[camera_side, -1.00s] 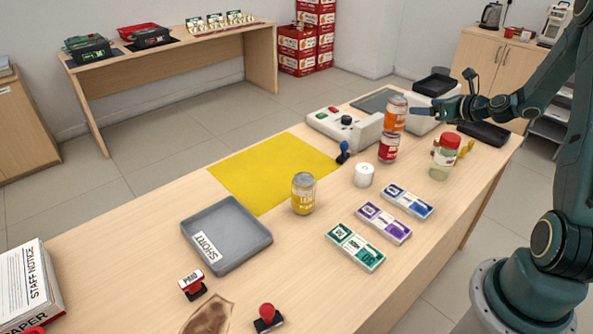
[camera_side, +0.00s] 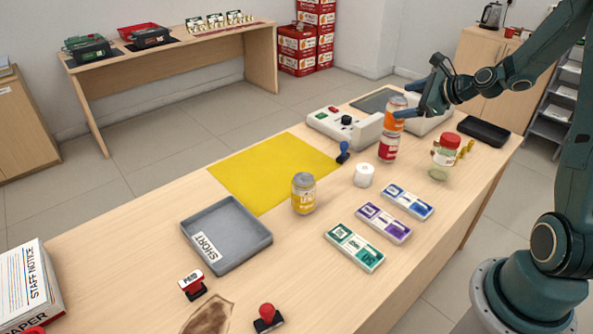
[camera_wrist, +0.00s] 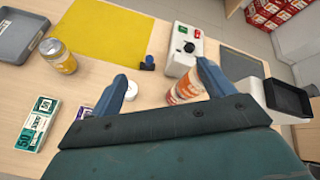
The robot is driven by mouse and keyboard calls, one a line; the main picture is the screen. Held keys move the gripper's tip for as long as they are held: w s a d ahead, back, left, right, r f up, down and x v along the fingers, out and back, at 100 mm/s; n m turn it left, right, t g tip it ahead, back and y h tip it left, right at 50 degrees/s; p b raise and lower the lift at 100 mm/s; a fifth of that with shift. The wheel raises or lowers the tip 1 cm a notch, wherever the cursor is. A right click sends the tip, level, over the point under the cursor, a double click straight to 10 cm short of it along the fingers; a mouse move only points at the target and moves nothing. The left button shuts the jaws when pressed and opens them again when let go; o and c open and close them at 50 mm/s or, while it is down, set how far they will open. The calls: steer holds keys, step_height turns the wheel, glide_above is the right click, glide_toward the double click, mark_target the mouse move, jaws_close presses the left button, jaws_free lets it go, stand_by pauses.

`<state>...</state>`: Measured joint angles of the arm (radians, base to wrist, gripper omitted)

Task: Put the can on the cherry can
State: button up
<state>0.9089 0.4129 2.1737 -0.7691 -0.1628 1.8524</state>
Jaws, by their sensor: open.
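An orange-labelled can (camera_side: 396,103) stands upright on top of the red-labelled cherry can (camera_side: 388,149) in the side view. In the wrist view the orange can (camera_wrist: 181,91) shows beside the right finger, with a red part below it. A yellow-labelled can (camera_side: 304,193) stands alone at the middle of the counter; it also shows at the left of the wrist view (camera_wrist: 60,57). My gripper (camera_side: 420,88) is open and holds nothing. It is at the height of the orange can, with one finger overlapping its right side; I cannot tell whether they touch.
A jar with a red lid (camera_side: 446,150) stands right of the stack, and a white roll (camera_side: 364,175) in front. The yellow mat (camera_side: 265,172) is clear; a grey tray (camera_side: 190,232) lies left.

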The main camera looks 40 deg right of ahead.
steer(key=s+a+r+n+g, duration=0.2)
steer(key=s+a+r+n, duration=0.2)
steer(key=a+n, duration=0.45)
steer(key=s+a+r+n+g, duration=0.2)
steer(key=s+a+r+n, duration=0.15)
steer(key=a+n, duration=0.55)
steer(key=s+a+r+n+g, duration=0.1)
steer(key=s+a+n, duration=0.2)
steer(key=s+n, duration=0.3)
steer(key=s+a+r+n+g, duration=0.1)
steer(key=s+a+n, duration=0.3)
steer(key=s, duration=0.7)
steer(key=shift+a+r+n, duration=0.2)
steer(key=shift+a+n, duration=0.05)
steer(key=shift+n, duration=0.9)
